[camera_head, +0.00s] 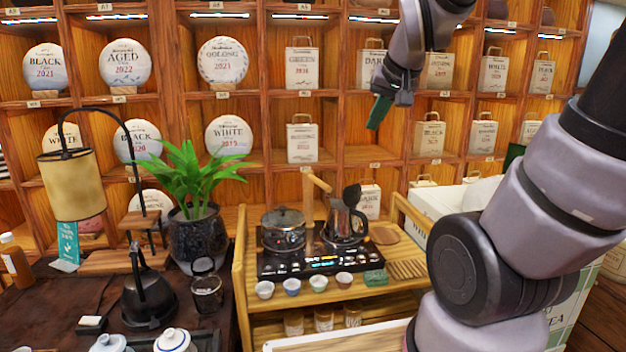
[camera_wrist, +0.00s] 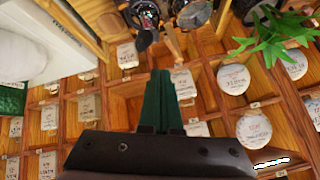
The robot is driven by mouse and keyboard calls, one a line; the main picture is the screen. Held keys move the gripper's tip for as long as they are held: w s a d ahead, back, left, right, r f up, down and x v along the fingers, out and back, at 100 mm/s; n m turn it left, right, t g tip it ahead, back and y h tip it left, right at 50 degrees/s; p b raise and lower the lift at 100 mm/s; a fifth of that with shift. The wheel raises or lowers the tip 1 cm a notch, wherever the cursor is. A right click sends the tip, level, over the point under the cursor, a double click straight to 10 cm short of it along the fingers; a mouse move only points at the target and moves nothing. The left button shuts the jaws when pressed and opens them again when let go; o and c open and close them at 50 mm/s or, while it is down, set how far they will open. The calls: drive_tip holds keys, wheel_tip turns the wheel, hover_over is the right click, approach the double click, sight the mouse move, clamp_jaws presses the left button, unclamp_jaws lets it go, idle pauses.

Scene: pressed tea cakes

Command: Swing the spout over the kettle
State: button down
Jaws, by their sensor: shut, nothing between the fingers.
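A wooden spout (camera_head: 319,183) sits atop a wooden post between two vessels on the tea cart. Its arm points right and toward me, its tip beside the kettle's upper left; I cannot tell whether it is above the opening. The glass-and-dark kettle (camera_head: 342,222) stands on the right of the black heating panel (camera_head: 318,262), with a black rounded part sticking up. The kettle also shows at the top of the wrist view (camera_wrist: 146,14). My gripper (camera_head: 378,112), with green fingers, is shut and empty, above and right of the kettle, touching nothing. It shows in the wrist view (camera_wrist: 161,90).
A lidded glass pot (camera_head: 283,231) stands left of the post. Several small cups (camera_head: 319,283) line the panel's front. A leafy plant (camera_head: 197,190) and a dark kettle (camera_head: 148,298) are on the left table. Shelves (camera_head: 265,140) of tea cakes stand behind; a white box (camera_head: 440,203) is right.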

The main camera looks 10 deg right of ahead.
drive_tip(key=w+a+f+n+g+h, duration=0.1)
drive_tip(key=w+a+f+n+h, duration=0.1)
drive_tip(key=w+a+f, duration=0.45)
drive_tip(key=w+a+f+n+g+h, duration=0.1)
drive_tip(key=w+a+f+n, duration=0.2)
drive_tip(key=w, duration=0.6)
drive_tip(key=w+a+f+n+h, duration=0.1)
drive_tip(key=w+a+f+h, duration=0.1)
drive_tip(key=w+a+f, duration=0.35)
drive_tip(key=w+d+f, duration=0.7)
drive_tip(key=f, duration=0.1)
drive_tip(key=shift+w, duration=0.35)
drive_tip(key=shift+d, duration=0.15)
